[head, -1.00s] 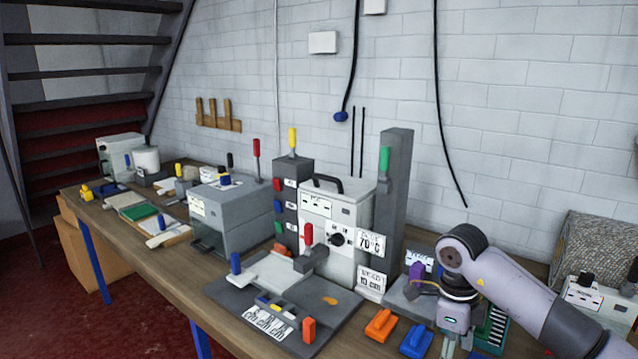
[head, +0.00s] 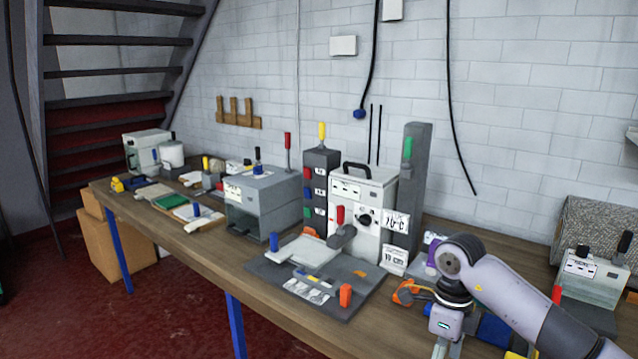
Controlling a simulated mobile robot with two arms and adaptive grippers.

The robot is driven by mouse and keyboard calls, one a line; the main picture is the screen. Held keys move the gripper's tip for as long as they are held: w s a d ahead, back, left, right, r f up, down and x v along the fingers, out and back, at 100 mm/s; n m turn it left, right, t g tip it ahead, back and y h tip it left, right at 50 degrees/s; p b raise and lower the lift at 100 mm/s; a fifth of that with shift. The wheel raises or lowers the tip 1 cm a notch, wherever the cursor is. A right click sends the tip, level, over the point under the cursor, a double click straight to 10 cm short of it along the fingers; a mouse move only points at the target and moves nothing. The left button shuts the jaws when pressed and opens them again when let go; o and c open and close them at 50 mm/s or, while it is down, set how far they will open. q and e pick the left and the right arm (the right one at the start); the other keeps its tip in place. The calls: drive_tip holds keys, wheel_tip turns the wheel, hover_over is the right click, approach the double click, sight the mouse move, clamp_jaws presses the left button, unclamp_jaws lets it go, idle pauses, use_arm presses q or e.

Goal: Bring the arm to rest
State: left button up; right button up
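My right arm enters from the lower right of the head view and bends down at the wrist over the right part of the workbench (head: 205,255). My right gripper (head: 440,349) hangs below the wrist at the bottom edge of the picture. Its fingertips are cut off or too small to judge, so I cannot tell whether it is open or holds anything. An orange piece (head: 405,292) lies on the bench just left of the wrist. A blue piece (head: 495,330) is partly hidden behind the arm. My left gripper is not in view.
A grey plate fixture (head: 330,312) with an orange handle lies left of the arm. Behind it stand a white control box (head: 360,215) and a tall grey post (head: 412,190). A white device (head: 588,275) stands at the right. The front bench edge left of the fixture is clear.

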drive_tip(key=a+f+m+t+y, duration=0.1)
drive_tip(key=a+f+m+y, duration=0.3)
drive_tip(key=a+f+y, duration=0.4)
drive_tip(key=a+f+m+y, duration=0.4)
drive_tip(key=a+y, duration=0.2)
drive_tip(key=a, duration=0.4)
drive_tip(key=w+d+f+m+t+h, duration=0.1)
drive_tip(key=w+d+f+m+t, duration=0.1)
drive_tip(key=f+m+t, duration=0.5)
drive_tip(key=w+d+f+m+t+h, duration=0.1)
drive_tip(key=d+f+m+t, duration=0.15)
drive_tip(key=f+m, duration=0.45)
drive_tip(key=s+d+f+m+h, duration=0.55)
drive_tip(key=s+f+m, duration=0.25)
drive_tip(key=f, duration=0.3)
drive_tip(key=s+d+f+m+h, duration=0.4)
drive_tip(key=s+d+f+m, duration=0.25)
drive_tip(key=s+f, duration=0.35)
drive_tip(key=s+f+m+g, duration=0.2)
drive_tip(key=s+f, duration=0.2)
drive_tip(key=s, duration=0.6)
drive_tip(key=s+d+f+m+g+h, duration=0.1)
drive_tip(key=s+f+m+g, duration=0.2)
drive_tip(key=s, duration=0.7)
drive_tip(key=s+d+f+m+g+h, duration=0.1)
drive_tip(key=s+f, duration=0.4)
drive_tip(key=s, duration=0.5)
drive_tip(key=shift+s+d+m+g, duration=0.15)
drive_tip(key=shift+s+m+g, duration=0.1)
drive_tip(key=shift+m+g, duration=0.8)
